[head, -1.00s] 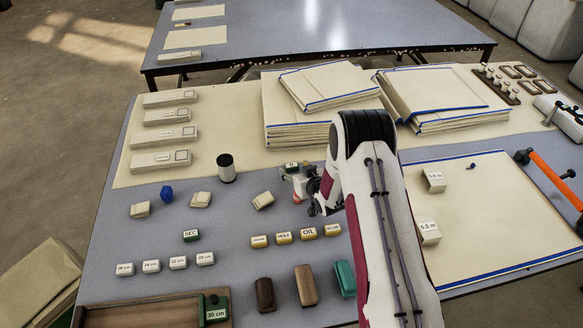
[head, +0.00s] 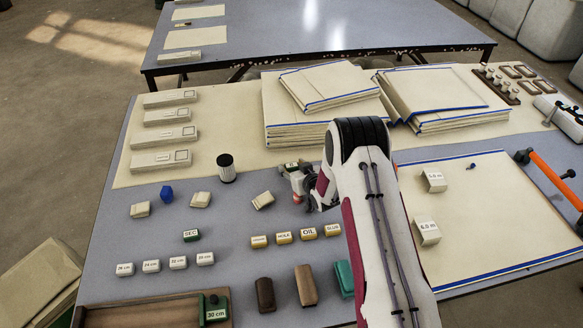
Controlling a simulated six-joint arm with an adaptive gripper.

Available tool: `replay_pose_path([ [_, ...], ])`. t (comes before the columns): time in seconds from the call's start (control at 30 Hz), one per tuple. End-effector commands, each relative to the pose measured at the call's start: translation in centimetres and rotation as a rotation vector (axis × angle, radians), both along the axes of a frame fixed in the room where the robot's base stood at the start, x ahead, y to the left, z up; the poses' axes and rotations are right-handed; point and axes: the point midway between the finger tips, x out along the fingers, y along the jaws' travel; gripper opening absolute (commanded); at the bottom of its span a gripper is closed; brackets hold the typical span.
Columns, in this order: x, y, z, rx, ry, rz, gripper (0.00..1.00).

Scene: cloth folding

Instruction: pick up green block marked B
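A small block with a dark green edge and a pale label (head: 291,164) shows just beyond my gripper, in front of the stack of folded cloths. The letter on the label is too small to read for sure. My gripper (head: 296,182) is at the near side of this block, close to it or touching it. The arm and wrist come in from the lower right and hide part of the gripper. I cannot tell whether its fingers are open or closed on the block.
A green block marked SEC (head: 191,236) lies at the left middle. Yellow-labelled blocks, one reading OIL (head: 308,232), stand in a row nearer. A dark cylinder (head: 226,168) and a cream block (head: 263,201) are left of my gripper. Folded cloths (head: 310,130) are piled behind.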

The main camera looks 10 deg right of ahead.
Motion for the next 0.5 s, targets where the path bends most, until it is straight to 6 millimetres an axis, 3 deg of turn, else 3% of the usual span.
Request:
replay_pose_path([
  [0.03, 0.00, 0.00, 0.01, 0.000, 0.000, 0.000, 0.28],
  [0.1, 0.00, 0.00, 0.01, 0.000, 0.000, 0.000, 0.17],
  [0.5, 0.01, -0.01, 0.16, 0.000, 0.000, 0.000, 0.17],
])
